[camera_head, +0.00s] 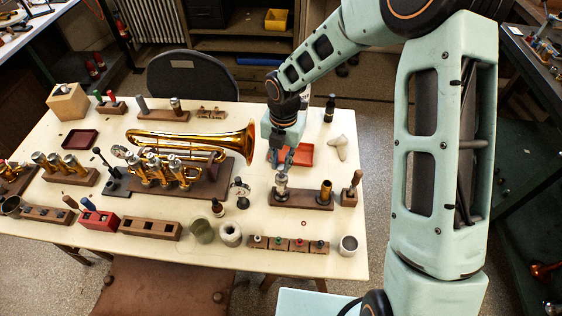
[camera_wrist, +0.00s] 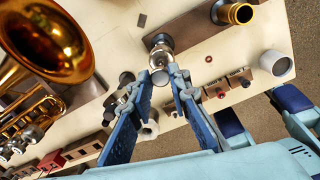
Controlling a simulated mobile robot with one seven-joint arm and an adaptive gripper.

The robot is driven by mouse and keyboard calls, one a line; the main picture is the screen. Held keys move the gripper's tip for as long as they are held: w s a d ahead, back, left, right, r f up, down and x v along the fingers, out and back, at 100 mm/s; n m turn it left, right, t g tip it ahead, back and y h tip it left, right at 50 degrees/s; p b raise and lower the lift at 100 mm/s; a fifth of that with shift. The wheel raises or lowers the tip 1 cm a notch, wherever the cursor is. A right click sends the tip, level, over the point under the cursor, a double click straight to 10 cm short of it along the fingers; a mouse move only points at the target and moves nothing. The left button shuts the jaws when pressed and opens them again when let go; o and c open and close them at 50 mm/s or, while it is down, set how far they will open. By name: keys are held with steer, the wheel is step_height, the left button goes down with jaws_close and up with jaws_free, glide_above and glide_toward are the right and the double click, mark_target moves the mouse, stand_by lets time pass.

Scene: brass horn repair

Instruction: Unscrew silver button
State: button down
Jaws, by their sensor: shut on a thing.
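A silver valve (camera_head: 281,187) stands upright at the left end of a dark wooden stand (camera_head: 303,200). In the wrist view the silver valve (camera_wrist: 159,43) lies just beyond my fingertips, with its silver button (camera_wrist: 160,77) between them. My gripper (camera_head: 286,168) points down right above the valve. In the wrist view my gripper (camera_wrist: 159,74) has its two blue fingers closed in on the button from both sides. In the head view the fingers largely hide the button.
A brass valve (camera_head: 325,193) stands at the stand's right end. A red tray (camera_head: 304,151) lies behind my gripper. The brass horn (camera_head: 190,142) lies to the left. A wooden strip with several small buttons (camera_head: 289,244) and a silver cup (camera_head: 348,245) are in front.

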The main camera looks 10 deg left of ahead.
mark_target(281, 167)
steer(key=shift+r+p, duration=0.3)
steer(key=shift+r, duration=2.45)
